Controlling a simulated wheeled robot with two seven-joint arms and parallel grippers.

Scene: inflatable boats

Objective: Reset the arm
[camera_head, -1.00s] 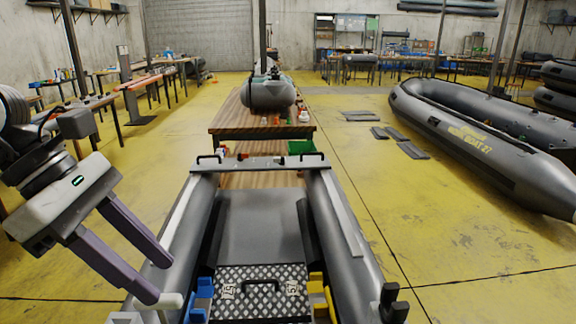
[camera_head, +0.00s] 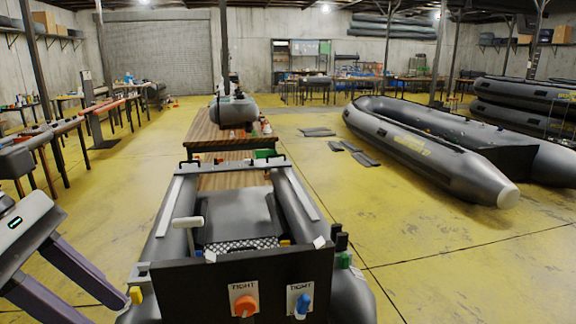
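My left gripper (camera_head: 98,311) is at the lower left edge, beside the left tube of the near grey inflatable boat (camera_head: 172,222). Its two purple-grey fingers are spread with nothing visible between them. The picture's edge cuts off part of the gripper and hides most of the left arm. My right arm and gripper are out of view.
A dark panel (camera_head: 200,288) with an orange knob (camera_head: 246,305) and a blue knob (camera_head: 302,304) spans the boat's near end. A wooden table (camera_head: 215,147) stands beyond. A large grey boat (camera_head: 415,150) lies right.

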